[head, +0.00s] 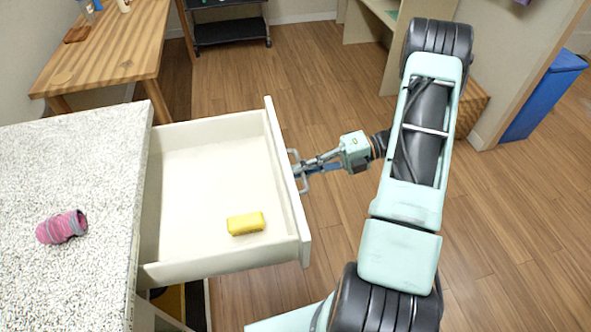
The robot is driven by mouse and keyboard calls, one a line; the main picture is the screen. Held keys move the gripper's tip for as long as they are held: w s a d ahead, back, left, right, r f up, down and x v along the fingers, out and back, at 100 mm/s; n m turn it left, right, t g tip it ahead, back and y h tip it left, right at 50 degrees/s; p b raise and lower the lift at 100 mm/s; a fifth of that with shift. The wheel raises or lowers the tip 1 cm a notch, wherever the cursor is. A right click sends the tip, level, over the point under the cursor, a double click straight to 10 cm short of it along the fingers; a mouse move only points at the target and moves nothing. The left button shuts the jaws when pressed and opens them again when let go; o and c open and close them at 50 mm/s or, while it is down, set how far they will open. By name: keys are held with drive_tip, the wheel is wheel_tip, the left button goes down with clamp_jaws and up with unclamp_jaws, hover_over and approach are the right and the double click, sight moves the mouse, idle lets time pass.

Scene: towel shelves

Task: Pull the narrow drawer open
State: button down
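The narrow drawer (196,170) is cream white and stands well out from under the speckled counter, its inside in full view. Its front panel (287,185) faces right and carries a grey bar handle (303,184). My gripper (303,170) reaches in from the right, its fingers close together at the middle of the handle. It looks shut on the handle, though the fingertips are small in this view. A yellow block (246,223) lies inside the drawer, near its front right corner.
A pink and grey rolled cloth (62,227) lies on the speckled counter (60,165) at left. A wooden table (110,50) and a black cart (230,30) stand behind. A blue bin (543,95) is at far right. Open wooden floor lies right of the drawer.

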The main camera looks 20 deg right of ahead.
drive_tip(key=c, duration=2.3)
unclamp_jaws()
drive_tip(key=shift+c, duration=0.2)
drive_tip(key=v, duration=1.2)
